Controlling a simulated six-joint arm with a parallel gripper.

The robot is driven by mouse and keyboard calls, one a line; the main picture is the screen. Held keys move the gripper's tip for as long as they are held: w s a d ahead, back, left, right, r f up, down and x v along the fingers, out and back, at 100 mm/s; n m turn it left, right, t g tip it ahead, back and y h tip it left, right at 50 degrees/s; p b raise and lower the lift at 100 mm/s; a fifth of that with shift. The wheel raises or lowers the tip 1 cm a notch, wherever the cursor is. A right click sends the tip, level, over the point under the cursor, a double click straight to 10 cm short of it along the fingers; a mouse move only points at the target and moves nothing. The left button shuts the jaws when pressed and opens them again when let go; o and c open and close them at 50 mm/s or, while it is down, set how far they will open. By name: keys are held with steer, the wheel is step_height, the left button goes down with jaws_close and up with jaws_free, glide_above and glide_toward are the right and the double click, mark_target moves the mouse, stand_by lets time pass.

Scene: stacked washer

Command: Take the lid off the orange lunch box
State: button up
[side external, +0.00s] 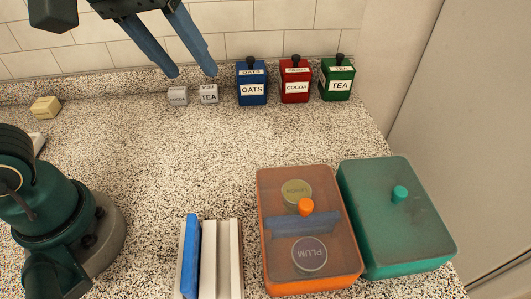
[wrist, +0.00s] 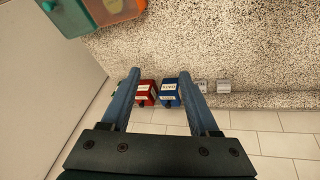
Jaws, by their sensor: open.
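The orange lunch box (side external: 266,238) stands at the front right of the counter in the side view. Its see-through lid (side external: 280,212) is on, with a round orange knob (side external: 306,206) on top. Through the lid show a lemon tin (side external: 296,190), a plum tin (side external: 309,254) and a blue strip between them. A corner of the orange box (wrist: 120,10) shows at the top of the wrist view. My gripper (side external: 192,74) is open and empty, high at the back left of the box and well apart from it. It also shows in the wrist view (wrist: 160,72).
A teal lunch box (side external: 410,225) with a teal knob stands right beside the orange one. Oats (side external: 252,84), cocoa (side external: 295,82) and tea (side external: 337,80) canisters line the back wall. The middle of the counter is clear.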

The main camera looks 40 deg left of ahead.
steer(key=w+d+g, duration=0.1)
steer(key=w+d, duration=0.2)
steer(key=d, duration=0.2)
steer(key=m+g, duration=0.2)
glide_above(306, 203)
steer(key=shift+y, duration=0.4)
steer(key=f, duration=1)
steer(key=shift+s, duration=0.3)
steer(key=shift+s+d+f+m, duration=0.15)
steer(key=shift+f+m, duration=0.05)
steer(key=shift+m, duration=0.1)
steer(key=shift+w+f, duration=0.2)
steer(key=shift+f, duration=0.95)
steer(key=shift+w+f, duration=0.15)
steer(key=shift+f, duration=0.95)
jaws_close()
